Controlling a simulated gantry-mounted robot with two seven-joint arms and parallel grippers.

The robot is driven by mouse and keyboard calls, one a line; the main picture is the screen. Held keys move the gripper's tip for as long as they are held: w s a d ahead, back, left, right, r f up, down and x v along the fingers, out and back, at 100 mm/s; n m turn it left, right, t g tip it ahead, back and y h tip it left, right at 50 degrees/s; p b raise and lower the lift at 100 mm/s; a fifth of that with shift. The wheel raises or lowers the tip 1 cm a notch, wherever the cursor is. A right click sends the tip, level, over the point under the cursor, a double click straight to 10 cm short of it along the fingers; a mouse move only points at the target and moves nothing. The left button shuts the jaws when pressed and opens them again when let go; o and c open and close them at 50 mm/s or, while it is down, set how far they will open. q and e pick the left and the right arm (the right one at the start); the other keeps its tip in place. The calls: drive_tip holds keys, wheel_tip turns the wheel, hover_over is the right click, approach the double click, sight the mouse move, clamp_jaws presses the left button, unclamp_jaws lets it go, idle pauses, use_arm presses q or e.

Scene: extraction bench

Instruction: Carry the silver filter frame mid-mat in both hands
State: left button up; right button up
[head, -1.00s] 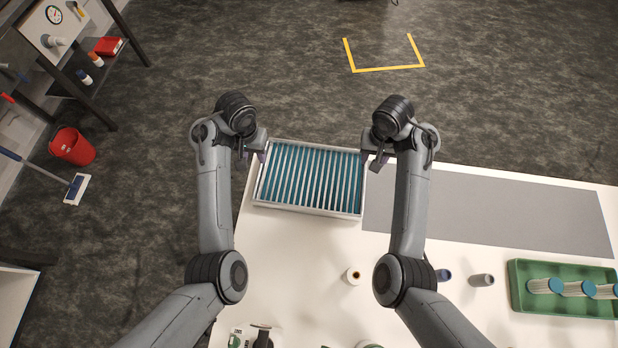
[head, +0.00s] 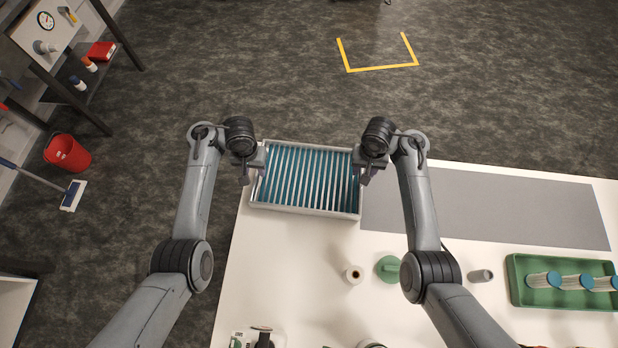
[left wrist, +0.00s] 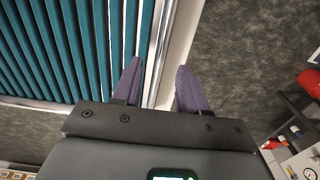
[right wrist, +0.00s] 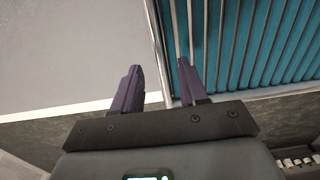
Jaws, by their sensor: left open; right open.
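The silver filter frame (head: 303,211), with teal pleats between silver bars, lies flat on the white table at the left end of the grey mat (head: 480,207). My left gripper (head: 252,178) is open at the frame's left side. In the left wrist view, its purple fingers (left wrist: 158,85) stand either side of the frame's side wall (left wrist: 154,50). My right gripper (head: 367,178) is open at the right side. In the right wrist view, its fingers (right wrist: 160,85) straddle the other side wall (right wrist: 164,40). Finger contact with the walls cannot be told.
The mat's surface is clear. A green tray (head: 560,298) with several white-and-blue cylinders stands at the front right. A small white roll (head: 353,274), a green round item (head: 388,268) and a grey cylinder (head: 481,276) stand in front of the mat. Dark floor lies beyond the table.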

sight(256, 174)
use_arm(q)
drive_tip(key=shift+f, duration=1.5)
use_arm(e)
drive_tip(key=shift+f, duration=1.5)
use_arm(q)
clamp_jaws()
use_arm(e)
clamp_jaws()
use_arm(q)
drive_tip(key=shift+a+r, duration=0.1)
use_arm(e)
drive_tip(key=shift+d, duration=0.1)
